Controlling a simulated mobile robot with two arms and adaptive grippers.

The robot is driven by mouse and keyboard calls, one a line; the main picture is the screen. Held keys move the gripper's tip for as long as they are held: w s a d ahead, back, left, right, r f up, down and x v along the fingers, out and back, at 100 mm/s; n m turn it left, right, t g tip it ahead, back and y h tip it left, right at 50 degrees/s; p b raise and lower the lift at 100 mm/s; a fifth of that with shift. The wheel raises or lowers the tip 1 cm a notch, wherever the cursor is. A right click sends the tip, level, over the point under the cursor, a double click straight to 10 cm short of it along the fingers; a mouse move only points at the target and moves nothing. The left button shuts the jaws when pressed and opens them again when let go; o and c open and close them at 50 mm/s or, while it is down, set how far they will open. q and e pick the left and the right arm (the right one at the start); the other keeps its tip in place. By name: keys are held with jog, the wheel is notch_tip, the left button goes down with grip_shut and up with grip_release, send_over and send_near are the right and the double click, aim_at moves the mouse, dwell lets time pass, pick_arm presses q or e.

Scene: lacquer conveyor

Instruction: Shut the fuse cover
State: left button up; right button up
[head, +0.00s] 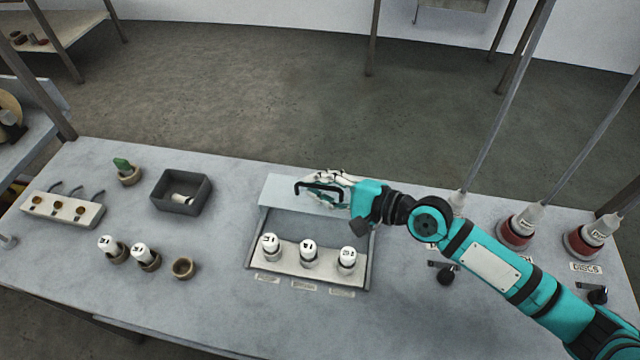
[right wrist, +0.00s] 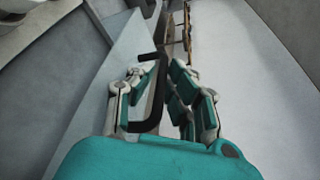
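The fuse cover (head: 281,192) is a pale grey panel along the back of the fuse box (head: 251,255). It stands open, and the fuses in front of it are uncovered. Its black bar handle (head: 299,187) also shows in the right wrist view (right wrist: 152,115). My right gripper (head: 325,187) reaches in from the right at the handle. In the right wrist view its fingers (right wrist: 163,78) lie on both sides of the bar with a gap between them; firm contact is not clear. My left gripper is in neither view.
Several white-topped fuses (head: 308,247) stand in the box. To the left are a dark bin (head: 160,194), loose fuses in holders (head: 145,256) and a socket strip (head: 62,208). Red-based pole fixtures (head: 515,235) stand at the right. The table front is mostly clear.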

grip_shut()
jog(key=shift+s+p, duration=0.2)
jog(key=shift+p, duration=0.1)
jog(key=s+p, duration=0.2)
jog(key=s, duration=0.1)
jog(key=s+a+p, duration=0.1)
jog(key=s+p, duration=0.1)
jog(key=s, duration=0.1)
jog(key=s+a+p, duration=0.1)
jog(key=s+p, duration=0.1)
jog(key=s, duration=0.1)
jog(key=shift+s+r+p, duration=0.1)
jog(key=shift+s+p, duration=0.2)
jog(key=shift+s, duration=0.3)
jog(key=shift+f, duration=0.2)
jog(key=shift+o, duration=1)
grip_release()
